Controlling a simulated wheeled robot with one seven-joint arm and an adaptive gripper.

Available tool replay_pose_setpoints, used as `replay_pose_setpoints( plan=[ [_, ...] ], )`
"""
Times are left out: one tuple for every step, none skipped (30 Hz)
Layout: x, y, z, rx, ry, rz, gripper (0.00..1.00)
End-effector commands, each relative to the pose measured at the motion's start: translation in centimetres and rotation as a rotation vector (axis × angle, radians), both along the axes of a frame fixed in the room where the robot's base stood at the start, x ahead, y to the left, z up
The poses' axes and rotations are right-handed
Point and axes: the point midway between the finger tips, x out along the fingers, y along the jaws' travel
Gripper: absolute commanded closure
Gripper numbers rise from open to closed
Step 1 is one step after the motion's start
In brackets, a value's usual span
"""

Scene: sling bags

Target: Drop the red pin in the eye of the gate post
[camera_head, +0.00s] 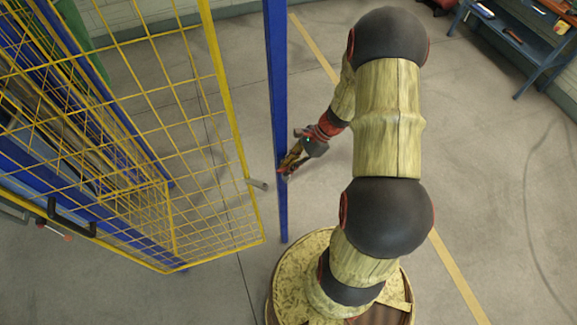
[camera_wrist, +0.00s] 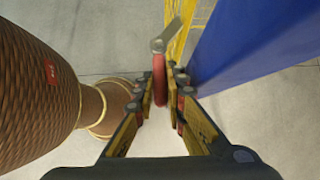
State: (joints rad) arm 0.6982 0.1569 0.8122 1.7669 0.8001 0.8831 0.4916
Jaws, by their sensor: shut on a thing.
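My gripper (camera_wrist: 160,86) is shut on the red pin (camera_wrist: 159,68) in the wrist view. The pin sits between the two yellow-and-black fingers, one end past the tips. A grey metal tab (camera_wrist: 166,36) lies just beyond the pin in that picture; I cannot tell whether they touch. The blue gate post (camera_wrist: 245,40) stands close to the right of my fingers. In the head view my gripper (camera_head: 287,168) is beside the blue post (camera_head: 277,100), and the grey tab (camera_head: 257,184) sticks out from the gate's edge toward the post. The pin is not clear there.
The yellow mesh gate (camera_head: 235,130) stands left of the post, with a gap between them. A black handle (camera_head: 70,218) is on the structure at far left. A blue workbench (camera_head: 530,45) stands at the upper right. The concrete floor on the right is clear.

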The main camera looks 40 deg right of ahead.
Motion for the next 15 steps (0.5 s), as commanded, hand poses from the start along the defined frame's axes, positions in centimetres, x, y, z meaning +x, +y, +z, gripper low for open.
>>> replay_pose_setpoints(
  plan=[
    [0.01, 0.0, -0.19, 0.0, 0.0, 0.0, 1.0],
    [0.01, -0.01, -0.26, 0.0, 0.0, 0.0, 1.0],
    [0.01, -0.01, -0.34, 0.0, 0.0, 0.0, 1.0],
    [0.01, 0.0, -0.41, 0.0, 0.0, 0.0, 1.0],
    [0.01, 0.0, -0.48, 0.0, 0.0, 0.0, 1.0],
    [0.01, -0.01, -0.57, 0.0, 0.0, 0.0, 1.0],
    [0.01, -0.01, -0.63, 0.0, 0.0, 0.0, 1.0],
    [0.0, -0.01, -0.7, 0.0, 0.0, 0.0, 1.0],
    [0.01, -0.01, -0.78, 0.0, 0.0, 0.0, 1.0],
    [0.01, -0.01, -0.78, 0.0, 0.0, 0.0, 0.87],
    [0.01, 0.0, -0.73, 0.0, 0.0, 0.0, 0.85],
    [0.02, -0.01, -0.71, 0.0, 0.0, 0.0, 0.83],
    [0.01, -0.01, -0.7, 0.0, 0.0, 0.0, 0.81],
    [0.0, -0.01, -0.7, 0.0, 0.0, 0.0, 0.8],
    [0.0, -0.01, -0.7, 0.0, 0.0, 0.0, 0.77]
  ],
)
